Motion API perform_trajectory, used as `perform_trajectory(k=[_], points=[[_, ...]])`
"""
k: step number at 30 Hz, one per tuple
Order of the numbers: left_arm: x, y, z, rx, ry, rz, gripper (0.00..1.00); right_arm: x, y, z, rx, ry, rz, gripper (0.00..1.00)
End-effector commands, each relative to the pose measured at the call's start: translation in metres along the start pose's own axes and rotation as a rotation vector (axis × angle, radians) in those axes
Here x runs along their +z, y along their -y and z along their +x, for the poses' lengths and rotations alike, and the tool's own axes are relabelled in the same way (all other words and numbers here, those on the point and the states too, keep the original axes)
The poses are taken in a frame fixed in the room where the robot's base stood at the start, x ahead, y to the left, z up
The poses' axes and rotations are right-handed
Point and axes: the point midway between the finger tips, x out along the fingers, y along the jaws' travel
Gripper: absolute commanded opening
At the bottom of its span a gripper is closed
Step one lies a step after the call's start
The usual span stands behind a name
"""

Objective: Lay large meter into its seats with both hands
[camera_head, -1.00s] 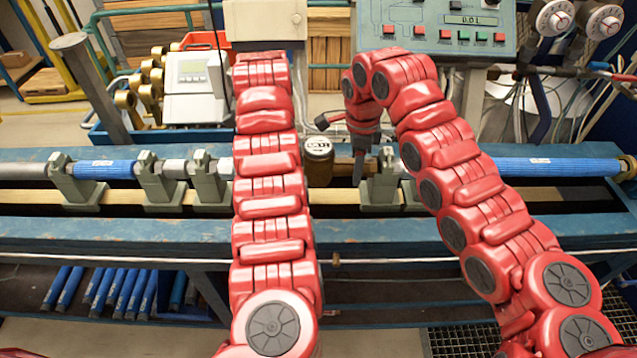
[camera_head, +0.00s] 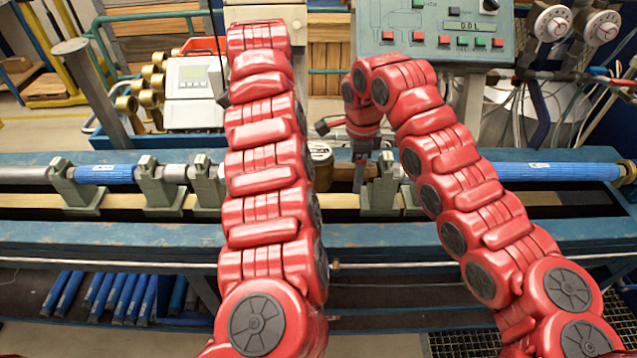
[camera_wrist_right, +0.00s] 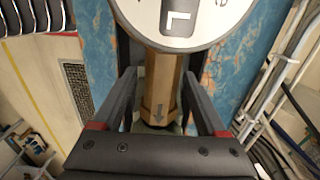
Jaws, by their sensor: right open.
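The meter shows in the right wrist view as a white round dial (camera_wrist_right: 190,18) with a brass body (camera_wrist_right: 163,85) below it. In the wrist view the right gripper (camera_wrist_right: 160,78) is open, with one finger on each side of the brass body. My left arm covers the meter's left part, and my left gripper is hidden. Grey supports (camera_head: 209,188) and (camera_head: 379,196) stand on the bench.
The blue bench (camera_head: 120,236) runs across the view. Blue-sleeved pipes (camera_head: 106,173) and (camera_head: 555,171) lie left and right in line with the supports. Behind are a white device (camera_head: 193,92), brass fittings (camera_head: 152,90) and a control panel (camera_head: 440,35).

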Motion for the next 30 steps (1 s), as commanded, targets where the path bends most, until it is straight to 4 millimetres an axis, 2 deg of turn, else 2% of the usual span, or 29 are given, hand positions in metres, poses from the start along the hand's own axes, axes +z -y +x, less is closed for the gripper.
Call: perform_trajectory(k=[3,8,21,30], points=[[0.0,0.0,-0.011,0.0,-0.001,0.0,0.75,0.0,0.0,0.0,0.0,0.0,0.0,0.75],[0.0,0.0,-0.015,0.0,0.001,0.0,0.75,-0.001,0.0,-0.005,-0.001,-0.002,0.0,0.75],[0.0,0.0,-0.015,0.0,0.001,0.0,0.75,0.0,0.001,-0.064,-0.002,-0.004,0.0,0.75],[0.0,0.0,-0.015,0.0,0.001,0.0,0.75,0.0,0.0,-0.075,0.001,0.0,0.0,0.75]])
